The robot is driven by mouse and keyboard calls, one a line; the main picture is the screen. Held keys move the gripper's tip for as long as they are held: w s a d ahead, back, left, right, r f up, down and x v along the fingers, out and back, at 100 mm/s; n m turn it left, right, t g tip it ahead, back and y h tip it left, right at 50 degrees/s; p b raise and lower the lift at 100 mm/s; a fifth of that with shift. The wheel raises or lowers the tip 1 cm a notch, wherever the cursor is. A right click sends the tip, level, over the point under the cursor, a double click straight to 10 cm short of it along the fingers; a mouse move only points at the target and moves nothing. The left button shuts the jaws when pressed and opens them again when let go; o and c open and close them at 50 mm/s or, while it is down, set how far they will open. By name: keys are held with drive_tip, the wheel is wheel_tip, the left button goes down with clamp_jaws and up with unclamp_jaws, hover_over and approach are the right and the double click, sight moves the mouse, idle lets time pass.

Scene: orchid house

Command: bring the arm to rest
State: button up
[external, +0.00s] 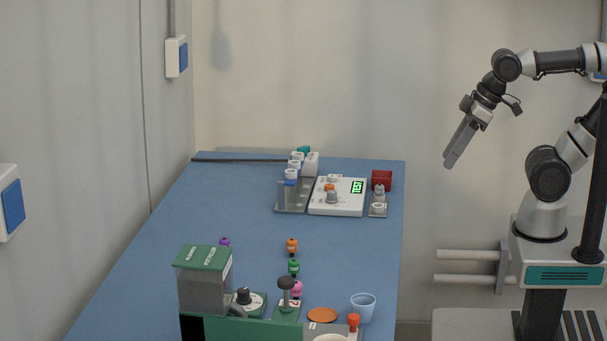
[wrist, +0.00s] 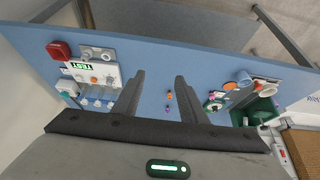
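My gripper (external: 449,162) hangs in the air to the right of the blue table, pointing down and to the left, clear of everything.
The blue table (external: 240,220) bears a white device with a green display (external: 345,200), a red box (external: 381,179), a grey rack (external: 293,200), small coloured figures, a green-lidded container (external: 205,285) and a light blue cup (external: 363,307). The air around my gripper is free.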

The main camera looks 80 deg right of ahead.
wheel_tip(320, 180, up, 18)
drive_tip(key=p, duration=1.7)
drive_tip(key=shift+f, duration=0.25)
